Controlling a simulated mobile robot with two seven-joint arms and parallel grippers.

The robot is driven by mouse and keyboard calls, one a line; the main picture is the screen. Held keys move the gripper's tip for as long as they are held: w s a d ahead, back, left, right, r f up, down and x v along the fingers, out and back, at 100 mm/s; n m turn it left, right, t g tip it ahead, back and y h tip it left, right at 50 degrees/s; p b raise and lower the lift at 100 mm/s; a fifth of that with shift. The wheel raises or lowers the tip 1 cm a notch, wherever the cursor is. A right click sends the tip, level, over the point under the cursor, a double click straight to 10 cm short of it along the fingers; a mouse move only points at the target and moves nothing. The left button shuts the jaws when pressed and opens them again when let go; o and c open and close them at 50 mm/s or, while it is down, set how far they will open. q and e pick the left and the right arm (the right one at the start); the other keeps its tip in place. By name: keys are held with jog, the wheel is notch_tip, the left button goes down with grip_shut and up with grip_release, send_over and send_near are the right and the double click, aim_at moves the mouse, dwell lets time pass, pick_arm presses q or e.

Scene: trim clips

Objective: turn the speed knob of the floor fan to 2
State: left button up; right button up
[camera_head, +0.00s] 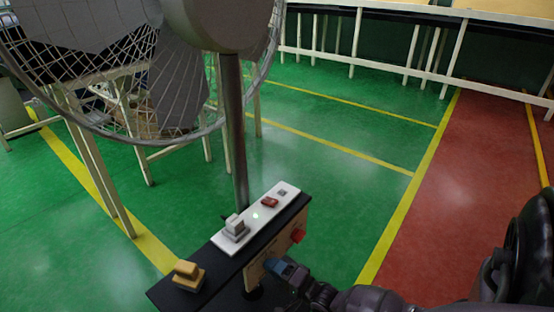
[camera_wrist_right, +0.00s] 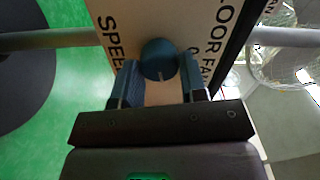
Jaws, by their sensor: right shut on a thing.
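The floor fan has a wire cage (camera_head: 150,85) at the upper left and a grey pole (camera_head: 235,130). Its dark control box (camera_head: 185,296) has a pale front panel, seen close in the right wrist view (camera_wrist_right: 120,18) with the lettering "SPEE" and "LOOR FAN" partly cut off. The round blue speed knob (camera_wrist_right: 158,57) sits on this panel; the head view hides it behind my right gripper (camera_head: 278,266). In the right wrist view my right gripper (camera_wrist_right: 159,70) is shut on the knob, one blue finger on each side. I cannot read the knob's setting. My left gripper is out of view.
The box top carries a white strip (camera_head: 262,212) with a grey switch (camera_head: 236,226) and a red rocker (camera_head: 269,202). A yellow block (camera_head: 187,274) is at its left end, and a red knob (camera_head: 298,236) is on the front. White railings stand behind; green floor is open.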

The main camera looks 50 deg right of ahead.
jog(key=o, duration=0.9)
jog(key=shift+s, duration=0.1)
pick_arm(q)
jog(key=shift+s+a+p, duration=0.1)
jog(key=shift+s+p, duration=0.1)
jog(key=shift+p, duration=0.6)
pick_arm(e)
jog(key=shift+s+d, duration=0.2)
jog(key=shift+s, duration=2.45)
jog(key=shift+s+d, duration=0.2)
jog(key=shift+s, duration=2.45)
